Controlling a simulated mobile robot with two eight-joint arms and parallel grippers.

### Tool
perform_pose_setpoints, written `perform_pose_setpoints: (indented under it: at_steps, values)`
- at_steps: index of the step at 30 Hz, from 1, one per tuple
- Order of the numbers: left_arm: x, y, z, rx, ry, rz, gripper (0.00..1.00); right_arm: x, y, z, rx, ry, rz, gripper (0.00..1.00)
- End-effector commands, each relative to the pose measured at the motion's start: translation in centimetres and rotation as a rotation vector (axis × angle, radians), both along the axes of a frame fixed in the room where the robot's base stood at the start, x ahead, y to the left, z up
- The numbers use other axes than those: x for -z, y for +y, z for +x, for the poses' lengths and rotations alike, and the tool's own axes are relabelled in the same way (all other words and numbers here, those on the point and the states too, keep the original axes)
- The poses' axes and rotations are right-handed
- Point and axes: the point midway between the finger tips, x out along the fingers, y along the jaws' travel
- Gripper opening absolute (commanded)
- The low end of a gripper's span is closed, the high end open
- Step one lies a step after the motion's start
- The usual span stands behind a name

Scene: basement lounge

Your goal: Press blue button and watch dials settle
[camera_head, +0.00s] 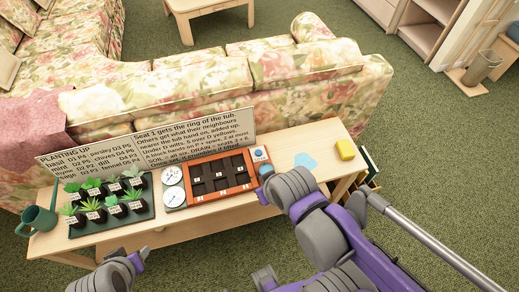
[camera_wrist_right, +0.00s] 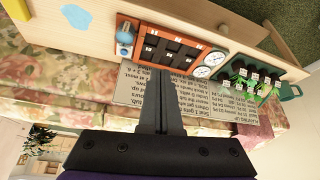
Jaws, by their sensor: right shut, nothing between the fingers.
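The orange-framed box (camera_head: 217,178) stands on the wooden table, with several labelled dark compartments. My left gripper (camera_head: 138,257) is below the table's front edge, jaws unclear.
A printed sign (camera_head: 195,138) stands behind the box. A dark tray (camera_head: 110,225) of several potted plants and a green watering can (camera_head: 37,222) are at the left. A yellow block (camera_head: 345,149) and blue patch (camera_head: 305,161) lie right. A floral sofa (camera_head: 200,88) stands behind.

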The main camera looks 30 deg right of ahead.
Motion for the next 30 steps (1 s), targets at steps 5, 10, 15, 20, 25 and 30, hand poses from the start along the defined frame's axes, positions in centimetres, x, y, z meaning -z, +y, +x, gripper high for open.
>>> perform_pose_setpoints:
  at_steps: [5, 10, 15, 20, 25, 30]
  values:
    - [1.3, 0.0, -0.4, 0.0, 0.007, 0.0, 0.49, 0.5, -0.3, 0.8, 0.011, 0.012, 0.0, 0.0]
    - [5.9, 0.0, -1.4, 0.0, 0.027, 0.0, 0.49, 2.4, -2.0, 5.0, 0.056, 0.051, 0.003, 0.0]
    - [11.5, 0.0, -2.0, 0.0, 0.045, 0.0, 0.49, 6.0, -5.5, 12.5, 0.123, 0.1, 0.007, 0.0]
    - [16.1, 0.0, -2.0, 0.0, 0.06, 0.0, 0.49, 10.8, -9.4, 19.1, 0.179, 0.14, 0.014, 0.0]
    - [19.4, 0.0, -1.8, 0.0, 0.072, 0.0, 0.49, 15.2, -12.7, 23.7, 0.217, 0.17, 0.018, 0.0]
    - [20.5, 0.0, -1.7, 0.0, 0.075, 0.0, 0.49, 17.0, -14.1, 25.5, 0.234, 0.181, 0.021, 0.0]
